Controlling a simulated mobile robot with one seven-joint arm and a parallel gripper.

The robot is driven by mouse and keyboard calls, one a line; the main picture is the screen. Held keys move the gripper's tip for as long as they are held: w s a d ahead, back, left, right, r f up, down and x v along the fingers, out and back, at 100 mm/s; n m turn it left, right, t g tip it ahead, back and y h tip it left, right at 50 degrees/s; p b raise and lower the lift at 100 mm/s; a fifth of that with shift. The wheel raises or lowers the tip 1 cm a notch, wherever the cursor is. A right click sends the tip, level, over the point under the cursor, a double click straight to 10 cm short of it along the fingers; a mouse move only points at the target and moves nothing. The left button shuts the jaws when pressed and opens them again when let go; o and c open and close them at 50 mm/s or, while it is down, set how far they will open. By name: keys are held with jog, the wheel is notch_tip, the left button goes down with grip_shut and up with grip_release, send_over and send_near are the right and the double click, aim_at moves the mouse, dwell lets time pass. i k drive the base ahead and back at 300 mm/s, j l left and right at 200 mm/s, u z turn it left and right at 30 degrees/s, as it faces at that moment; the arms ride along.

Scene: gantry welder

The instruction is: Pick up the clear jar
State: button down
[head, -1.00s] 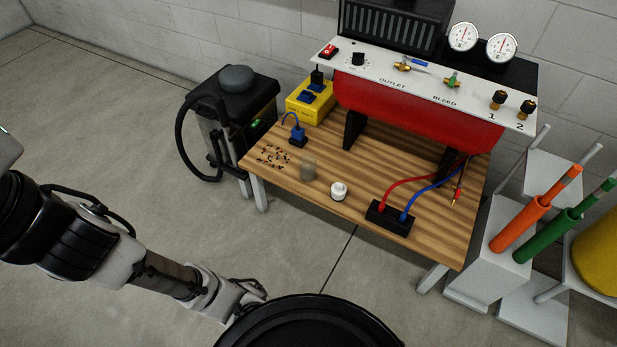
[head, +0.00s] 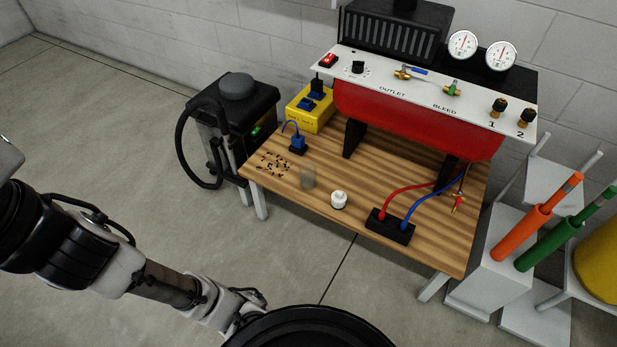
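The clear jar (head: 308,177) is a small see-through cylinder standing upright on the wooden table (head: 290,207), near its front left part. A small white round piece (head: 339,200), perhaps a lid, sits to the right of the jar and apart from it. My arm comes in from the left edge, low in the view and well short of the table. Its far end is by the bottom edge, partly hidden behind a dark round shape. My gripper's fingers cannot be made out.
Dark bits (head: 273,163) lie scattered left of the jar. A blue plug (head: 298,142) stands behind it. A black block (head: 390,226) with red and blue cables is to the right. The red tank (head: 415,115) stands at the back. A black vacuum (head: 232,110) stands left of the table.

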aim_at(307, 170)
jog(key=i+j+z, duration=0.35)
jog(key=i+j, duration=0.15)
jog(key=i+j+z, duration=0.15)
jog(key=j, duration=0.3)
jog(key=i+j+z, duration=0.35)
jog(key=j, duration=0.4)
jog(key=i+j+z, duration=0.15)
jog(key=j, duration=0.3)
